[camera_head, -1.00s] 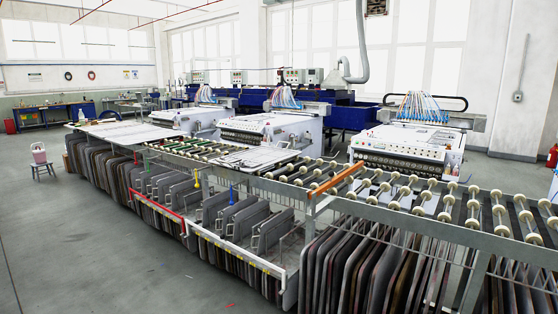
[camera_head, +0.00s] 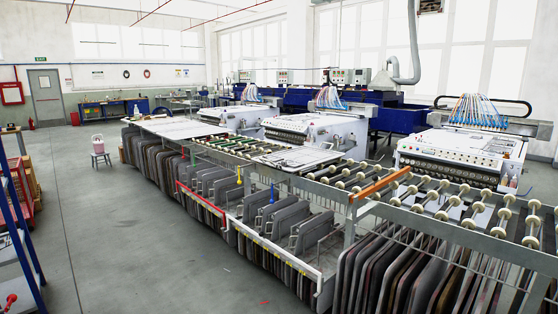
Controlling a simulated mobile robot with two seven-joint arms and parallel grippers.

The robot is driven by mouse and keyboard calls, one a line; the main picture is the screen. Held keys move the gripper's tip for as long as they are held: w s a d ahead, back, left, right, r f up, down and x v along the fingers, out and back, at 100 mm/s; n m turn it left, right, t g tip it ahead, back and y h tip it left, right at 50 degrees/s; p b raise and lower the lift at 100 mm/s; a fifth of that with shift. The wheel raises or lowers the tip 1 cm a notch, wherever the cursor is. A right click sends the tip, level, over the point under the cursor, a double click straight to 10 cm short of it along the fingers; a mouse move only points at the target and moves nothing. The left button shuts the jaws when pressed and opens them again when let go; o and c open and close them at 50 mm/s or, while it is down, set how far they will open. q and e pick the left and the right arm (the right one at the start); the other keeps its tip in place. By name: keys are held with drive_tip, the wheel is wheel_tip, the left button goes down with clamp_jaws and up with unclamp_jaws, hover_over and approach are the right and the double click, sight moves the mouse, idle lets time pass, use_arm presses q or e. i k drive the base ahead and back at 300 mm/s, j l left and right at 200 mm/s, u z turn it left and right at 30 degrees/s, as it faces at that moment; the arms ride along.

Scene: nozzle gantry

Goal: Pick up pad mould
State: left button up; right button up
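Many flat grey pad moulds (camera_head: 290,218) stand on edge in the low rack under the roller table, in the middle of the head view. Larger dark moulds (camera_head: 385,265) stand packed on edge under the rollers at the lower right. A flat light mould-like plate (camera_head: 298,159) lies on top of the table near its middle. I cannot tell which of these the task names. Neither of my grippers is in view.
The roller table (camera_head: 440,205) runs from the lower right to the back left, with an orange bar (camera_head: 382,184) across it. White nozzle machines (camera_head: 460,155) stand behind. A blue-framed shelf (camera_head: 18,225) is at the left edge.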

sight(273, 158)
drive_tip(key=i+u, duration=0.2)
drive_tip(key=i, duration=0.35)
drive_tip(key=i+u, duration=0.35)
drive_tip(key=i, duration=0.25)
drive_tip(key=i+l+u, duration=0.1)
drive_tip(key=i+u, duration=0.3)
drive_tip(key=i, duration=0.2)
drive_tip(key=i+u, duration=0.4)
drive_tip(key=i, duration=0.95)
drive_tip(key=i+z, duration=0.3)
drive_tip(key=i, duration=0.35)
drive_tip(key=i+z, duration=0.3)
drive_tip(key=i, duration=0.3)
drive_tip(key=i+z, duration=0.35)
drive_tip(key=i+j+z, duration=0.1)
drive_tip(key=i+z, duration=0.25)
drive_tip(key=i+j+z, duration=0.3)
drive_tip(key=i+z, duration=0.2)
drive_tip(key=z, duration=0.25)
drive_tip(key=i+j+z, duration=0.2)
drive_tip(key=z, duration=0.2)
drive_tip(key=i+j+z, duration=0.15)
drive_tip(key=z, duration=0.3)
drive_tip(key=i+j+z, duration=0.15)
drive_tip(key=j+z, duration=0.15)
drive_tip(key=z, duration=0.15)
drive_tip(key=i+j+z, duration=0.1)
drive_tip(key=j+z, duration=0.3)
drive_tip(key=l, duration=0.1)
